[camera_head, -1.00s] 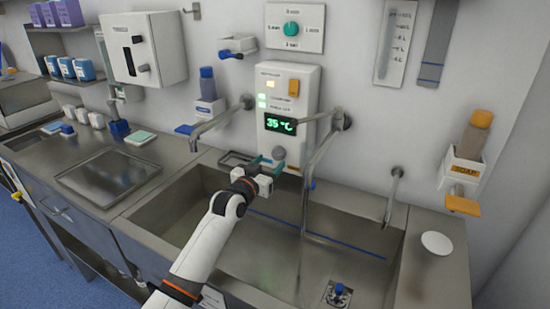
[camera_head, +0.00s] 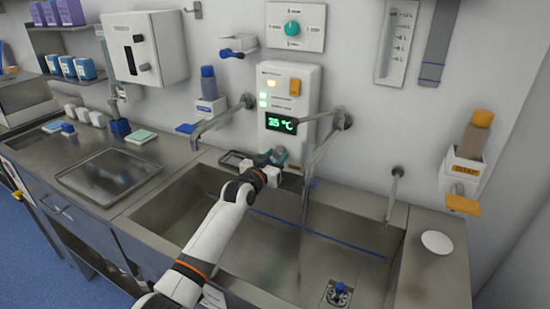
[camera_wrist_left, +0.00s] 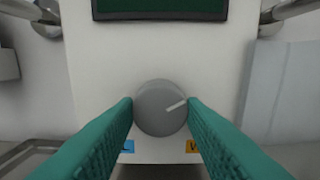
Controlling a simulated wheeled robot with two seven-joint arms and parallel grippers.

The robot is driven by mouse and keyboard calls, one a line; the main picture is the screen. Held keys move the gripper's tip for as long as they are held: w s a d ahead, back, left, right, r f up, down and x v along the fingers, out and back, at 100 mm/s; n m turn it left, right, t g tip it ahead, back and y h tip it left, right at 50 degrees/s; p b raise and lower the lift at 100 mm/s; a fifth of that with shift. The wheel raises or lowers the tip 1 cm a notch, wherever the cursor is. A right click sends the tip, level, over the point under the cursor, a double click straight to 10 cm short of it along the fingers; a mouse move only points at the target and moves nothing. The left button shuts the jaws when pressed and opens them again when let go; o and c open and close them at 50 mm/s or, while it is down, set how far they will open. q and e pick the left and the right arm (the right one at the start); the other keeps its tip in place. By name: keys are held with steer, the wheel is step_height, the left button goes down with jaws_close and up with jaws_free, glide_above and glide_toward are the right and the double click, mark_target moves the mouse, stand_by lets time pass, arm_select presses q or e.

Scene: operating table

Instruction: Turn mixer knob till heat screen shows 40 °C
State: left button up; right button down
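The mixer knob (camera_wrist_left: 158,120) is a round grey dial with a pale pointer line aimed right and slightly up. It sits low on the white heater panel (camera_head: 294,83). The heat screen (camera_head: 281,122) above it reads 35 °C in green. My left gripper (camera_wrist_left: 160,104) has its teal fingers on either side of the knob, their tips close to its left and right edges. A small gap or light contact cannot be told apart. In the head view the left gripper (camera_head: 277,160) hides most of the knob. My right gripper is not in view.
Metal taps (camera_head: 222,118) reach out left and right of the panel, and the right tap (camera_head: 322,150) hangs close to my gripper. The steel sink (camera_head: 190,208) lies below. An orange soap dispenser (camera_head: 464,172) is on the right wall.

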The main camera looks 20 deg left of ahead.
arm_select(q)
steer(key=shift+m, duration=0.4)
steer(key=m, duration=0.2)
steer(key=shift+m, duration=0.4)
steer(key=m, duration=0.3)
steer(key=shift+a+r+m, duration=0.1)
steer(key=shift+m, duration=0.2)
steer(key=m, duration=0.4)
steer(key=shift+p, duration=0.4)
steer(key=shift+r+m, duration=0.1)
steer(key=shift+m, duration=1.6)
steer(key=shift+r, duration=0.1)
steer(key=o, duration=1)
steer(key=shift+w+a, duration=0.1)
steer(key=shift+f, duration=0.2)
